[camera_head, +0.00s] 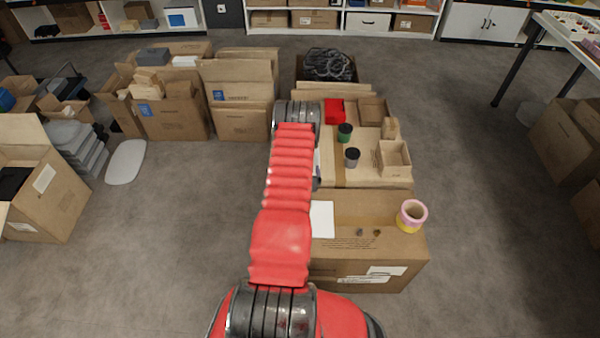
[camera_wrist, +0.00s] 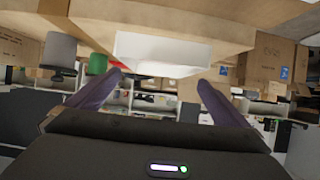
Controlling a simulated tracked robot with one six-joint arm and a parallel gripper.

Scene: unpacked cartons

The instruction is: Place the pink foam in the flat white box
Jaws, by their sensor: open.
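A white, low box-like thing (camera_wrist: 165,52) shows in the wrist view, beyond and between my fingertips. In the head view only a white sliver (camera_head: 317,164) shows beside my red arm, probably the same thing. I cannot make out a separate piece of pink foam. The only clear pink thing is a pink and yellow ring (camera_head: 412,216) at the right of the front carton. My gripper (camera_wrist: 160,77) is open, with its two dark purple fingers apart and nothing visible between them. In the head view my arm hides the gripper.
A green-lidded cup (camera_head: 345,132), a grey cup (camera_head: 352,157), a red box (camera_head: 334,111) and an open small carton (camera_head: 394,158) stand on the middle carton. A white sheet (camera_head: 322,219) lies on the front carton (camera_head: 366,268). Floor is clear at right.

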